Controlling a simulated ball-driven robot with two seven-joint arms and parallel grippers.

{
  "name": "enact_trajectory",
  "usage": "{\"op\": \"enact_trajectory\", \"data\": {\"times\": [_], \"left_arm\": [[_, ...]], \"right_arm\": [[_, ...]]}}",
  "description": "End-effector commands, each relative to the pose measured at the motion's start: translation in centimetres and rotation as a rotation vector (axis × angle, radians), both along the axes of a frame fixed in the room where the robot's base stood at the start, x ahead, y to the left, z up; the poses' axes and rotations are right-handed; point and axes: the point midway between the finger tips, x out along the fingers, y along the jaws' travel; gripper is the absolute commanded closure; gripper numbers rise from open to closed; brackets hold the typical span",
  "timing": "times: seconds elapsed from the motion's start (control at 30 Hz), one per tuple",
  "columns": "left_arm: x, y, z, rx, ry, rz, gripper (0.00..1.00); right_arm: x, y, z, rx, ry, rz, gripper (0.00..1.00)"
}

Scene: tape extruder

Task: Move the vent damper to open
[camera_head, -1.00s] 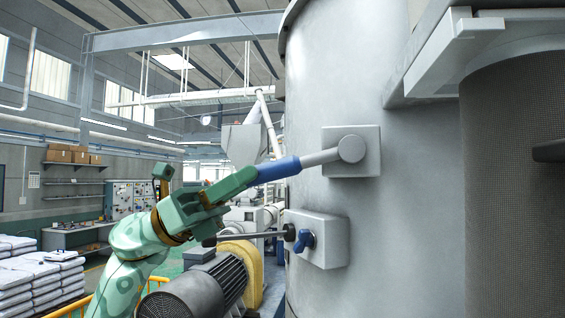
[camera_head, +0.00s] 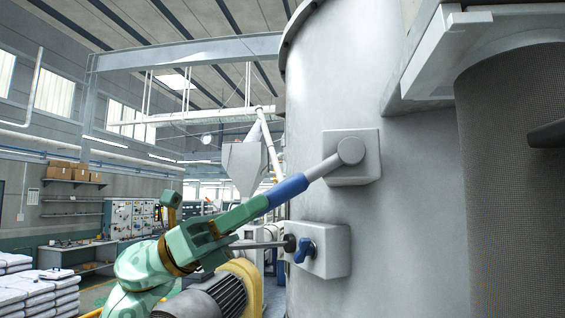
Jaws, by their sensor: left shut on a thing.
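The vent damper lever has a grey arm (camera_head: 324,166) with a blue grip (camera_head: 288,190). It pivots on a round hub (camera_head: 350,151) on a square grey plate (camera_head: 370,170) fixed to a large grey cylinder (camera_head: 420,220). The lever slopes down to the left from the hub. My left gripper (camera_head: 262,204) comes in from the left and is shut on the outer end of the blue grip, covering that end. My right gripper is out of view.
Just below the lever, a grey box (camera_head: 330,250) carries a small blue knob (camera_head: 304,250) and a rod with a dark knob (camera_head: 290,243), close under my left gripper. A motor (camera_head: 225,290) stands at lower left. A grey ledge (camera_head: 425,70) juts out at upper right.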

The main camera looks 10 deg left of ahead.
Motion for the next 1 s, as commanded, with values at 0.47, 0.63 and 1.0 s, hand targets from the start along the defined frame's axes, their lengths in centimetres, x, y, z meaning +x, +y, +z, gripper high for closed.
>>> {"op": "enact_trajectory", "data": {"times": [0.47,0.63,1.0], "left_arm": [[0.0,-0.4,-0.8,0.003,0.001,-0.002,1.00],[0.1,-0.9,-1.5,0.003,0.002,-0.001,1.00],[0.2,-2.6,-3.5,0.004,0.002,-0.002,1.00]], "right_arm": [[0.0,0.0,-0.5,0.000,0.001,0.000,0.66],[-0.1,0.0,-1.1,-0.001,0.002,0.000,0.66],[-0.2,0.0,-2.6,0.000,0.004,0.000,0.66]]}}
